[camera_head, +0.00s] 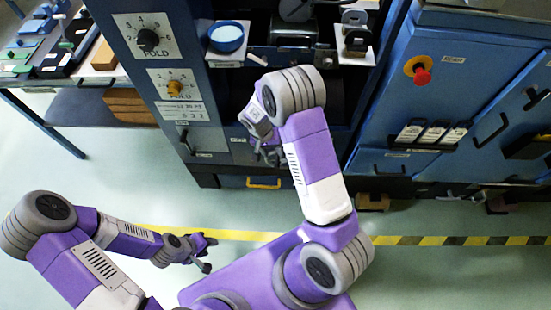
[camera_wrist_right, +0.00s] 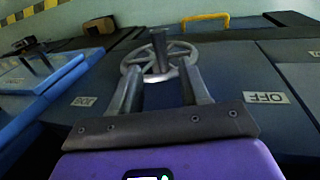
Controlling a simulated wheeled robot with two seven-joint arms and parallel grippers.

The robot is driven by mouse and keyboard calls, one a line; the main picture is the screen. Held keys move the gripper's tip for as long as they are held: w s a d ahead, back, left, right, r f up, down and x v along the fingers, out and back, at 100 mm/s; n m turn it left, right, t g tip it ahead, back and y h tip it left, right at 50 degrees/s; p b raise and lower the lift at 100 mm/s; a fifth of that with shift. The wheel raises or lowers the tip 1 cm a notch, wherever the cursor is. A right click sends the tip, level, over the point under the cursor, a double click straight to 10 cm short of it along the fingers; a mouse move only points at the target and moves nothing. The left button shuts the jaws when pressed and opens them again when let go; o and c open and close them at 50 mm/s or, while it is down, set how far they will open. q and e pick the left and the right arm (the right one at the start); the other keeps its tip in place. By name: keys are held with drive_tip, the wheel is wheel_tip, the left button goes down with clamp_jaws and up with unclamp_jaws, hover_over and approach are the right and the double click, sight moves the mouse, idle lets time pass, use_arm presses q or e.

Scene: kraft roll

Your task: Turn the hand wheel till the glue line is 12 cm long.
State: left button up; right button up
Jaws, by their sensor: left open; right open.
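The grey spoked hand wheel (camera_wrist_right: 180,50) shows in the right wrist view, with a dark upright handle (camera_wrist_right: 159,50) on it. My right gripper (camera_wrist_right: 161,88) is open, its two fingers pointing at the wheel with the handle between their lines; I cannot tell whether they touch it. In the head view my right gripper (camera_head: 268,150) is at the front of the blue machine, and my arm hides the wheel there. My left gripper (camera_head: 205,254) is open and empty over the floor, away from the machine. I cannot make out the glue line.
The machine has a black knob (camera_head: 148,39), a brass knob (camera_head: 175,87) and a yellow handle (camera_head: 264,183) low down. A blue bowl (camera_head: 226,37) sits on a shelf. A red button (camera_head: 422,77) is on the right cabinet. A bench with tools stands left.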

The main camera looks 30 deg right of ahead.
sight(276, 160)
drive_tip(key=b+x, duration=0.1)
drive_tip(key=x, duration=0.4)
drive_tip(key=shift+f, duration=0.3)
clamp_jaws()
